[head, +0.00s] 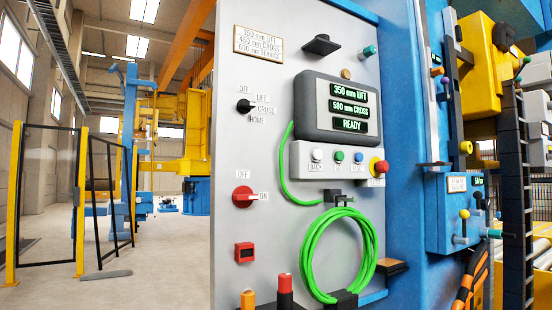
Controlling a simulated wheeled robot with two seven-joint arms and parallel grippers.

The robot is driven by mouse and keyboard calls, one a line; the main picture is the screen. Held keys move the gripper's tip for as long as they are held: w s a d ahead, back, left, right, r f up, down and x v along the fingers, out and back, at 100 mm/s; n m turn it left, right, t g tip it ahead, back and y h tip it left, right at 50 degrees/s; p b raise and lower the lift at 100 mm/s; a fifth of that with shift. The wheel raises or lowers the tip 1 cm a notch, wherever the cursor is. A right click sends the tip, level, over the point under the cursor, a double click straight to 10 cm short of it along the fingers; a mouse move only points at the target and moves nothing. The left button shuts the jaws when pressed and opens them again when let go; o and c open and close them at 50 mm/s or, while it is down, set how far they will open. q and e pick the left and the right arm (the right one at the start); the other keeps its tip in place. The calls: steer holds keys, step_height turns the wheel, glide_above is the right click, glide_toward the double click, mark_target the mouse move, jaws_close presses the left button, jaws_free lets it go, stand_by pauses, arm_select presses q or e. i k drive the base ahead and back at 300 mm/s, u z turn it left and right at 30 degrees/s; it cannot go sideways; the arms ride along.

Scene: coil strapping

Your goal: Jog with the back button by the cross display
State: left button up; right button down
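The control pendant (335,110) is a dark grey box on the grey panel. Its display reads 350 mm LIFT, 580 mm CROSS and READY; the cross display (349,108) is the middle line. Below, the white back button (317,155) stands at the left of the button strip, above the label BACK. A green button (339,156), a blue button (358,157) and a red stop button (379,166) on yellow follow to its right. A black selector knob (245,106) sits among OFF, LIFT, CROSS and HOME; its exact setting is hard to tell. Neither gripper is in view.
A plate (258,43) lists 350 mm LIFT, 450 mm CROSS, 650 mm SERVICE. A red switch (243,196) points to ON. A coiled green cable (312,255) hangs below the pendant. A blue machine column (405,120) stands right. Open floor (160,260) lies left, beside fencing (80,200).

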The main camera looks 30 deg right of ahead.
mark_target(317, 154)
steer(key=z, duration=0.4)
steer(key=i, duration=1)
steer(key=z, duration=0.8)
